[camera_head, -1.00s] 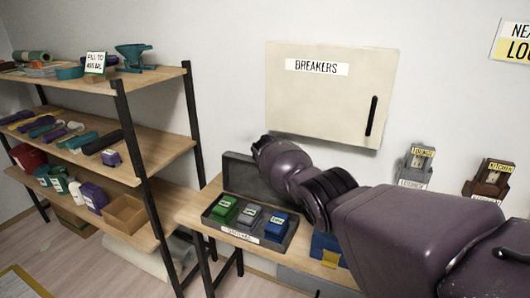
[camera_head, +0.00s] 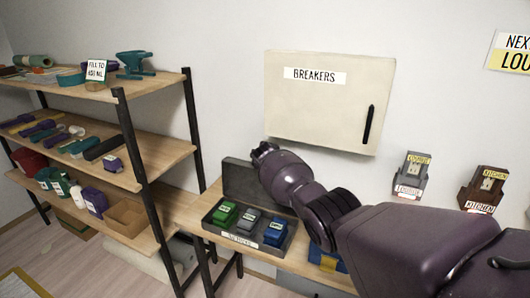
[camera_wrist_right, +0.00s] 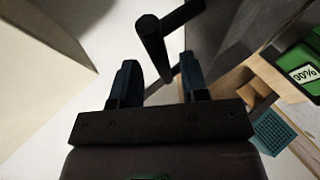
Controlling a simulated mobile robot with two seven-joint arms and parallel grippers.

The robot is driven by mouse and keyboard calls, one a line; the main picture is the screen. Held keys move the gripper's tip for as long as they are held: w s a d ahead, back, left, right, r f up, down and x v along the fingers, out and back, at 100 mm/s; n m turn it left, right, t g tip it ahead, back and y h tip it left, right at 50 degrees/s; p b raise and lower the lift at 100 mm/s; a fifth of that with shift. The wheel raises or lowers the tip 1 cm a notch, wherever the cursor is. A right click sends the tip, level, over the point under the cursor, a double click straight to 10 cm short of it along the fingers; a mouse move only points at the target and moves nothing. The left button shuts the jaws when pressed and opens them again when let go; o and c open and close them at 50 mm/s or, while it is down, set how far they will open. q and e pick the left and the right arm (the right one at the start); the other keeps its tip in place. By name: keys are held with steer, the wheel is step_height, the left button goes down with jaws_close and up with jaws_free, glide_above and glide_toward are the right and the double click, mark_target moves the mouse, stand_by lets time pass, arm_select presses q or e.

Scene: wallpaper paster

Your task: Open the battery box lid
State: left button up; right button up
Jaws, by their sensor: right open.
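The battery box (camera_head: 262,243) is a dark grey tray on the wooden bench. Its dark lid (camera_head: 238,180) stands raised, roughly upright, at the back. Green, grey and blue batteries sit in the tray. My right gripper (camera_head: 264,148) is beside the lid's upper right edge. In the right wrist view my right gripper (camera_wrist_right: 157,78) is open with two apart fingers. A dark bar handle (camera_wrist_right: 152,45) lies just beyond and between the fingertips, by the dark lid (camera_wrist_right: 212,25); contact cannot be told. My left gripper is out of view.
A beige breaker cabinet (camera_head: 330,105) hangs on the wall just above my right gripper. A loaded wooden shelf (camera_head: 150,165) stands left. Two labelled switch units (camera_head: 411,175) are on the wall to the right. The green battery (camera_wrist_right: 305,70) shows in the wrist view.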

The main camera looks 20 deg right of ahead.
steer(key=shift+s+a+r+p, duration=0.1)
steer(key=shift+s+r+p, duration=0.05)
steer(key=shift+s+p, duration=0.2)
steer(key=shift+s+r, duration=0.1)
steer(key=shift+s, duration=0.05)
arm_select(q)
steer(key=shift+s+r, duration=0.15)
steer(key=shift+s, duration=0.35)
arm_select(e)
steer(key=v, duration=0.7)
steer(key=shift+s, duration=0.2)
steer(key=shift+a+r, duration=0.1)
